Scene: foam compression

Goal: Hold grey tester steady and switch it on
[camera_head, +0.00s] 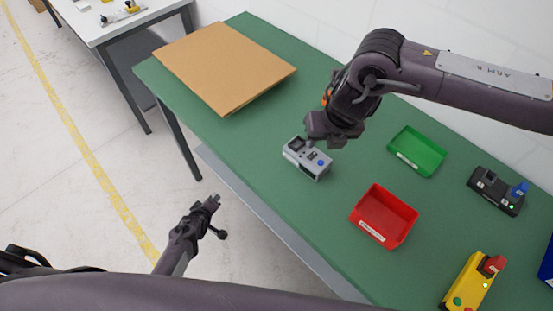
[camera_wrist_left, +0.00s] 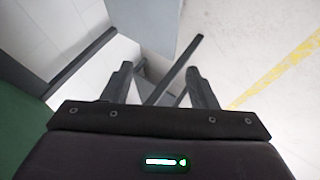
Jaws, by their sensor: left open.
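The grey tester (camera_head: 301,164), a small box with a blue button on top, sits on the green table near its front edge in the head view. My right gripper (camera_head: 321,134) is just behind and above it, close to its far edge. I cannot tell whether it touches the tester or how far its jaws are apart. My left gripper (camera_head: 213,202) is off the table's front edge, over the floor, to the left of the tester. In the left wrist view its two fingers (camera_wrist_left: 160,82) are apart with nothing held between them.
A brown board (camera_head: 225,68) lies at the table's left end. Right of the tester are a red bin (camera_head: 383,215), a green tray (camera_head: 417,151), a black device (camera_head: 495,190) and a yellow device (camera_head: 473,283) with a red part. The green surface (camera_head: 240,125) left of the tester is clear.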

